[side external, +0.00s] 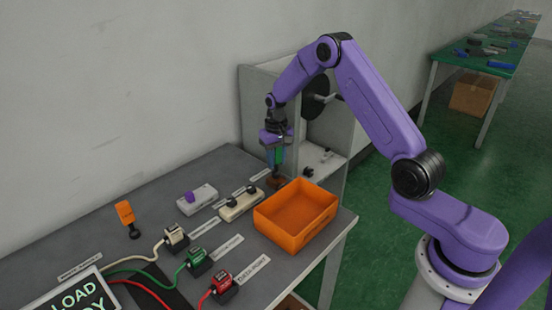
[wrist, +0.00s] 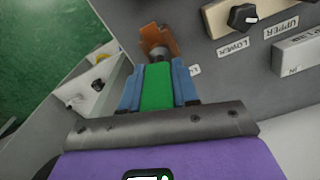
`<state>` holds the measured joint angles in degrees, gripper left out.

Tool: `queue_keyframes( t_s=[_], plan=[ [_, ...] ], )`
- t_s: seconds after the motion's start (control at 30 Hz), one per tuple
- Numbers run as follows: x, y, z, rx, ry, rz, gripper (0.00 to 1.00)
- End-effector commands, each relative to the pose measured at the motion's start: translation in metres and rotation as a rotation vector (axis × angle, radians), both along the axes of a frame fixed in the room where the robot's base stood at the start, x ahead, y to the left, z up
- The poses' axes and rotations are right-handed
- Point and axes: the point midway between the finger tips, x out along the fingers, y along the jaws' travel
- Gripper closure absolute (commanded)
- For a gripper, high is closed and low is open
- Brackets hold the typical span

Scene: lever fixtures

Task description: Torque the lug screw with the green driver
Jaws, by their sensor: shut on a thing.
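The green driver (wrist: 157,88) is held between the blue fingers of my gripper (wrist: 160,85) in the wrist view. My gripper (side external: 275,150) points down at the back right of the grey table in the side view. A copper-coloured lug piece (wrist: 158,40) lies just beyond the driver's grey tip in the wrist view, and it also shows below the gripper in the side view (side external: 277,182). The screw itself is hidden, and I cannot tell whether the tip touches it.
An orange bin (side external: 297,222) stands just in front of the gripper. A cream block with dark knobs (side external: 241,204) and a white block with a purple part (side external: 197,199) sit to the left. An orange-handled tool (side external: 126,214), cabled connectors and a grey cabinet (side external: 345,140) are also near.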

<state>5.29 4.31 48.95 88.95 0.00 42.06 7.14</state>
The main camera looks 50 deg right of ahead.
Motion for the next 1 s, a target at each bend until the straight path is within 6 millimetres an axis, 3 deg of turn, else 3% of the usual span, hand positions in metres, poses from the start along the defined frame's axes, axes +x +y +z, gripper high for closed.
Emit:
queue_keyframes(
  t_s=[0.2, 0.57, 1.0],
  plan=[
    [0.0, 0.0, 0.0, 0.0, 0.0, -0.152, 1.0],
    [0.0, 0.0, 0.001, 0.0, -0.001, -0.156, 1.0],
    [0.0, 0.0, 0.016, 0.0, 0.0, -0.155, 1.0]
  ],
)
